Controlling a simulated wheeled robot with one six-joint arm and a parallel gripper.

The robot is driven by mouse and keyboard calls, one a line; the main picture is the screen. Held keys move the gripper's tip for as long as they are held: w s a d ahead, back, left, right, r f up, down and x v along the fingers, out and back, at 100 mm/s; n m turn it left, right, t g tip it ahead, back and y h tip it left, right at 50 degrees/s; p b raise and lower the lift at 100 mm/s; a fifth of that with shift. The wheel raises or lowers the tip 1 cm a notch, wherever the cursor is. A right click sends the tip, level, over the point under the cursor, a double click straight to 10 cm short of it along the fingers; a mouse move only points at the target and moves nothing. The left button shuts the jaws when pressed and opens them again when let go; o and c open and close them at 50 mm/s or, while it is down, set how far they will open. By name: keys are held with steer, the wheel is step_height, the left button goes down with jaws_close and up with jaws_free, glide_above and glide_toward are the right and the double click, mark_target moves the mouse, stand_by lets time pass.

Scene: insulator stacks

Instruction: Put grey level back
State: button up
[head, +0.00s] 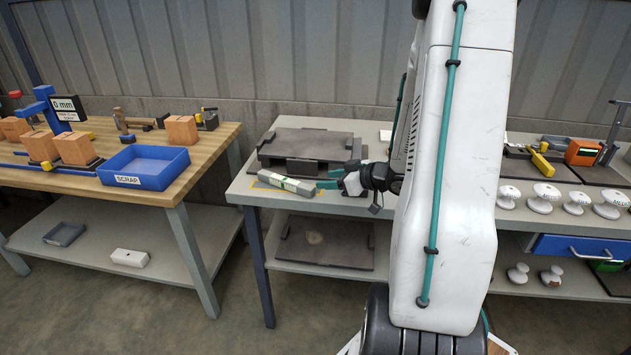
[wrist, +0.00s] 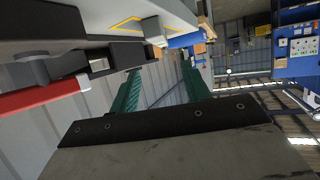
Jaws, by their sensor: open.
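The grey level (head: 286,183) is a long grey bar with a green patch. It lies on the near left part of the grey bench, on or beside a yellow outline (head: 262,175). My gripper (head: 328,180) has teal fingers and is just right of the level's right end. In the wrist view its two fingers (wrist: 160,68) stand apart with nothing between them. A small pale, greenish piece beyond the fingertips there (wrist: 153,29) may be the level's end. The yellow outline shows beside it. I cannot tell whether a finger touches the level.
A dark plate fixture (head: 308,143) stands behind the level. The grey bench's (head: 243,188) left edge is close. On the wooden table at left is a blue SCRAP bin (head: 143,167). White insulators (head: 543,196) stand at right. A red bar (wrist: 42,96) shows close in the wrist view.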

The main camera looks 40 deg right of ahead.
steer(key=a+r+m+g+h, duration=0.1)
steer(key=a+r+g+h, duration=0.1)
steer(key=r+h, duration=0.35)
steer(key=a+r+m+g+h, duration=0.2)
steer(key=a+r+g+h, duration=0.1)
steer(key=r, duration=0.5)
steer(key=s+a+r+g+y, duration=0.3)
steer(key=s+a+g+y, duration=0.2)
steer(key=s+a, duration=1.7)
steer(key=shift+g, duration=0.9)
steer(key=shift+a, duration=0.1)
